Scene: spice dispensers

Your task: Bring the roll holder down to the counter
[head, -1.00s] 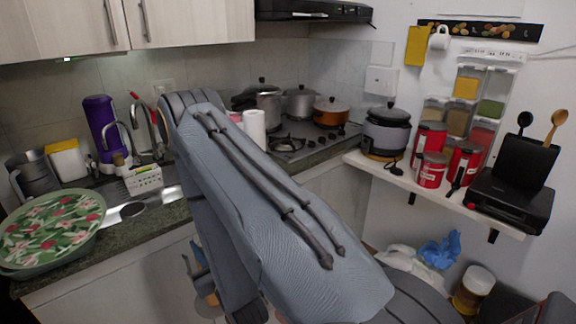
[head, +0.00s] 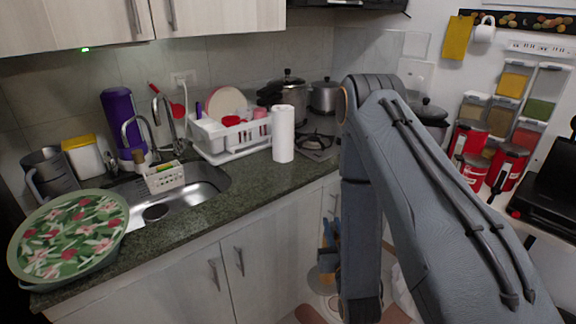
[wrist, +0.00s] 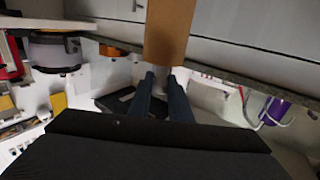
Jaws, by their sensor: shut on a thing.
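The roll holder (wrist: 168,35) shows in the wrist view as a tan cylinder at my fingertips, running out of the top of the picture. My gripper (wrist: 161,76) is shut on its near end; a small whitish part shows between the fingers. The wrist picture is upside down, and the holder appears in front of the cabinet doors and counter edge. In the head view my arm covers the middle right; small blue and tan parts show low beside it, too small to read surely. The counter (head: 258,185) has bare green-black stone in front of the dish rack.
A white paper roll (head: 283,133) stands on the counter beside the stove (head: 318,145). A white dish rack (head: 232,137), the sink (head: 195,192) and a floral round tray (head: 68,238) are further left. Red canisters (head: 507,165) stand on the right shelf.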

